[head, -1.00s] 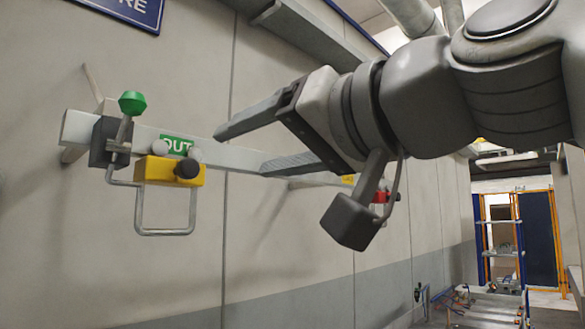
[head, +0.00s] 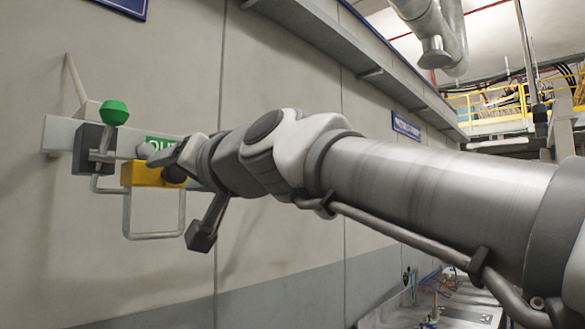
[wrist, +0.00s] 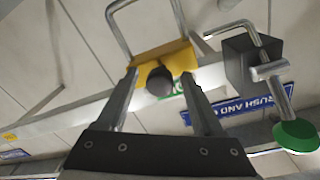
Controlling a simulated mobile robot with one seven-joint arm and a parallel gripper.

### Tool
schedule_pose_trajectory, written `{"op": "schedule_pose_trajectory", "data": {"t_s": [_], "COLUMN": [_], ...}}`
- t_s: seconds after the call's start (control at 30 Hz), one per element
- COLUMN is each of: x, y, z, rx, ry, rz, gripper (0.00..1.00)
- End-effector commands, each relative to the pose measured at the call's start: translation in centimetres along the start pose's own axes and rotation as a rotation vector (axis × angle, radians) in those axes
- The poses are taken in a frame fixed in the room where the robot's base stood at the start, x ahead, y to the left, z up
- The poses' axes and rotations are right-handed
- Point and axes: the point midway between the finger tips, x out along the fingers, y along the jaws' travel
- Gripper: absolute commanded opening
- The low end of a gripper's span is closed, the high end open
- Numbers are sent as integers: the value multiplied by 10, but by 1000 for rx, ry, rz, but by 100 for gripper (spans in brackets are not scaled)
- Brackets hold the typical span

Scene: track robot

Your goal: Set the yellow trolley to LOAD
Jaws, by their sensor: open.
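The yellow trolley (head: 135,175) hangs on the pale rail (head: 60,137) along the wall, with a wire loop below it. It sits by the green OUT label (head: 152,146), which my arm partly covers. In the wrist view the trolley (wrist: 170,51) carries a round dark knob (wrist: 159,83). My gripper (wrist: 160,76) is open, with one finger on each side of the knob; contact is not clear. In the head view my gripper (head: 172,158) is at the trolley's right side, and its fingers are hard to make out. No LOAD label shows.
A dark block (head: 88,150) with a lever and a green knob (head: 115,113) stands at the rail's left end, close to the trolley. My arm hides the rail to the right. A ledge (head: 310,30) runs along the wall above.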

Motion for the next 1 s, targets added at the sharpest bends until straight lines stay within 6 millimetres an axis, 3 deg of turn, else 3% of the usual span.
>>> {"op": "schedule_pose_trajectory", "data": {"t_s": [0.37,0.73,1.0], "x": [6,5,5], "y": [0,0,0], "z": [0,0,0], "rx": [0,0,0], "ry": [1,0,0], "rz": [0,0,0], "gripper": [69,2,0]}}
